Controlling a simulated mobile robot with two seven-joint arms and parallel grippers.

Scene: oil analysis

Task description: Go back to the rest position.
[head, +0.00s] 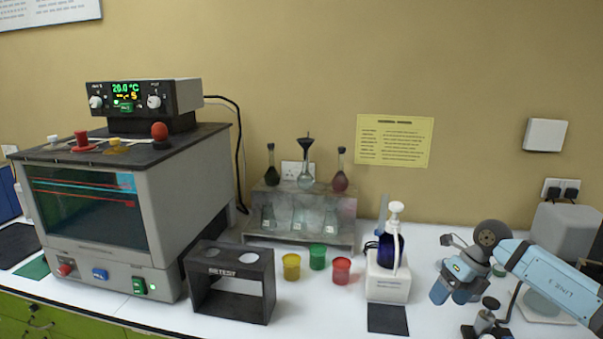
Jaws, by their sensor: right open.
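My right gripper (452,290) hangs over the right part of the white bench, its arm coming in from the right edge. Its blue fingers point down, apart, with nothing seen between them. It is to the right of the white pump bottle stand (388,279), with a small gap in the picture. My left gripper is not in view.
A grey bath unit (165,225) stands at left, with a black holder (228,305) beside it. Yellow (291,266), green (317,257) and red (341,270) cups stand mid-bench before a flask rack (345,238). Small equipment (485,320) stands close below my right arm.

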